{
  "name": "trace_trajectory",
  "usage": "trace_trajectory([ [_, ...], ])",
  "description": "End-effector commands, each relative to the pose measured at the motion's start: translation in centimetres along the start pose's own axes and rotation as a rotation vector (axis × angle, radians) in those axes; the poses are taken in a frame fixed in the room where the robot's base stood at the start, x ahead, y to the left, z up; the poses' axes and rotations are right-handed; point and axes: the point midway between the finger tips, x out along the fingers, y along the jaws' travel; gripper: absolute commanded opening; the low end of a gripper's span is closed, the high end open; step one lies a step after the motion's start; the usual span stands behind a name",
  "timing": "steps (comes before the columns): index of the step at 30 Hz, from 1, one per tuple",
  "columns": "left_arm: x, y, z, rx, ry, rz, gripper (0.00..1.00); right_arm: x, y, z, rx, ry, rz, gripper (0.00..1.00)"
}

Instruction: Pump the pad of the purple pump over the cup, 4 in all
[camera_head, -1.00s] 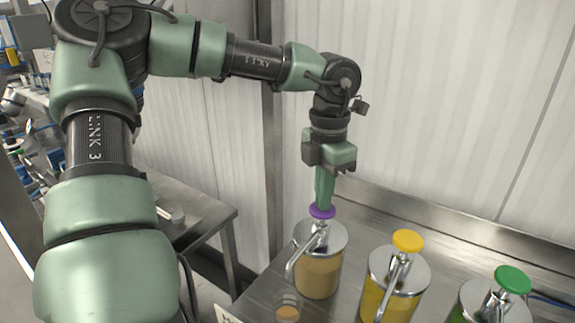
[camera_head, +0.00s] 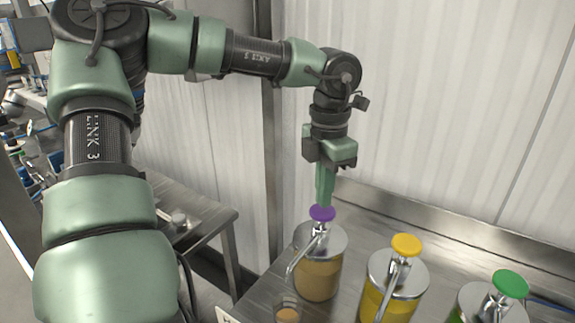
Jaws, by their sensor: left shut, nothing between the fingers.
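The purple pump's pad (camera_head: 322,213) tops a steel lid on a clear jar of tan sauce (camera_head: 318,279). Its spout points down to the front left. A small clear cup (camera_head: 287,312) with tan contents stands below the spout at the bottom edge of the view. My left gripper (camera_head: 324,203) points straight down over the purple pad, shut and empty. Its fingertips are at the pad's top; I cannot tell whether they touch it. My right gripper is not in view.
A yellow-topped pump jar (camera_head: 394,284) and a green-topped pump jar (camera_head: 490,302) stand to the right on the steel counter (camera_head: 262,290). A white wall rises close behind. Another steel table (camera_head: 200,215) stands at the left.

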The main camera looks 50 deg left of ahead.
Motion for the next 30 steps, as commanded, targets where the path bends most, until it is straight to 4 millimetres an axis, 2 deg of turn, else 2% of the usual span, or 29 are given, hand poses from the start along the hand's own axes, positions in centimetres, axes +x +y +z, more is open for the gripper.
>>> trace_trajectory([
  [30, 3.8, 0.0, -0.1, 0.0, 0.003, -0.001, 0.0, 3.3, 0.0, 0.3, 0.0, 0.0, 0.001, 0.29],
])
